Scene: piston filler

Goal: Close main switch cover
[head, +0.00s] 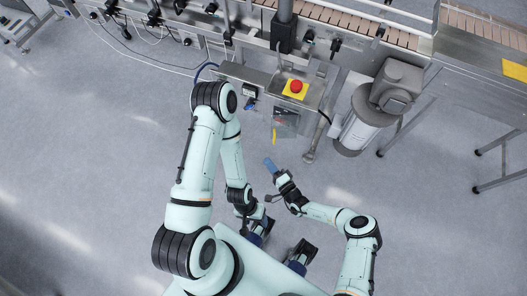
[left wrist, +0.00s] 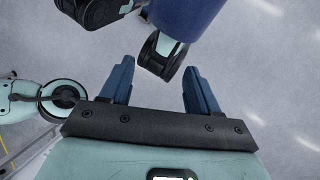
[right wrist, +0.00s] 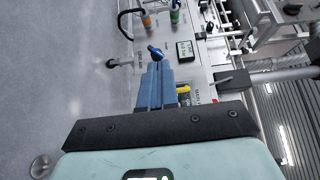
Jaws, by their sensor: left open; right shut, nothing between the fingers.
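The main switch cover (head: 287,124) looks like a see-through dark panel on the front of the machine's control box, with red showing behind it. I cannot tell exactly how far open it stands. A yellow part (head: 274,136) sits at its lower left edge; a yellow part (right wrist: 183,89) also shows in the right wrist view, just right of the fingers. My right gripper (head: 269,163) is shut and empty, below the cover and apart from it; its blue fingers (right wrist: 156,84) point toward the control panel. My left gripper (head: 263,229) is open and empty, low near my base; its fingers (left wrist: 160,80) are apart.
A red emergency button on a yellow plate (head: 295,88) sits on the box top. A small display (right wrist: 185,51) and a blue knob (right wrist: 155,52) are on the panel. A steel cylinder with a motor (head: 366,120) stands right. A conveyor (head: 460,30) runs behind. Floor left is clear.

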